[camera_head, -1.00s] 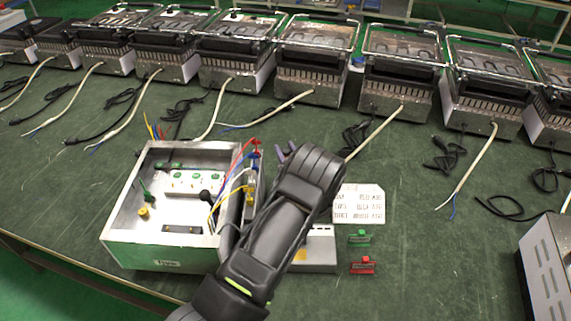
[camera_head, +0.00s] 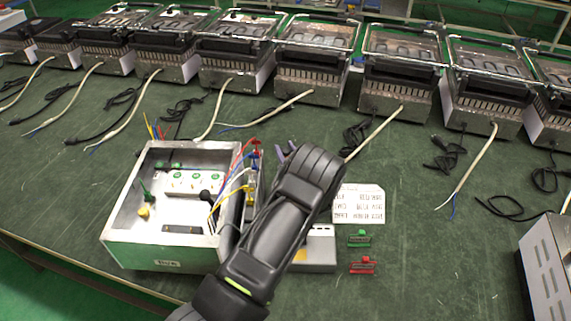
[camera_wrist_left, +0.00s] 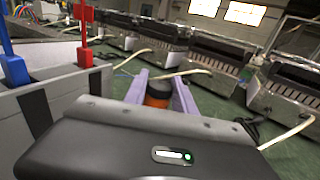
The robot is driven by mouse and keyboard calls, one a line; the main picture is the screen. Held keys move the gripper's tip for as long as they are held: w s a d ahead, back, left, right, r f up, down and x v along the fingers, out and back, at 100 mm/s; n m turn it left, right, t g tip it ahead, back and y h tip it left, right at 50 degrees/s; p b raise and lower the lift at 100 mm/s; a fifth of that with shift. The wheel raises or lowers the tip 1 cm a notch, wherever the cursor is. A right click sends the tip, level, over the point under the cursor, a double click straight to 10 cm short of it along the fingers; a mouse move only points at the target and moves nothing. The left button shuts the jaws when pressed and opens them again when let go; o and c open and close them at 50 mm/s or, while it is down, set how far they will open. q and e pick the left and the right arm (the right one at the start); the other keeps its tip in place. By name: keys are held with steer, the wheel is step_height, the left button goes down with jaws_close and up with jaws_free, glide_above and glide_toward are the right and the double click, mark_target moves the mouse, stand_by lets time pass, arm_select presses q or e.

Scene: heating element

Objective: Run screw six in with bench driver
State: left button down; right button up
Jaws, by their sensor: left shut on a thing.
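My left gripper (camera_head: 284,152) reaches over the bench beside the open metal box. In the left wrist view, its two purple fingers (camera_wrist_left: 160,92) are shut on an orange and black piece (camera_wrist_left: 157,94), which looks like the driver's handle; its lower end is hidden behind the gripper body. The open metal box (camera_head: 122,222) holds a white terminal block (camera_head: 193,183) with green-marked spots and coloured wires. I cannot pick out screw six. A red-handled tool (camera_head: 256,146) stands upright in a rack at the box's right side. My right gripper is not in view.
A blue-handled tool (camera_wrist_left: 13,62) stands left of the fingers. A printed card (camera_head: 360,204), a green clip (camera_head: 358,238), a red clip (camera_head: 362,266) and a grey block (camera_head: 318,252) lie to the right. Several grill units with loose cables line the back.

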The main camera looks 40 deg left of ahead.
arm_select(q)
steer(key=shift+r, duration=0.2)
step_height(320, 180, up, 10)
steer(key=shift+f+b, duration=0.1)
steer(key=shift+b, duration=0.3)
steer(key=shift+d, duration=0.1)
stand_by(0.7)
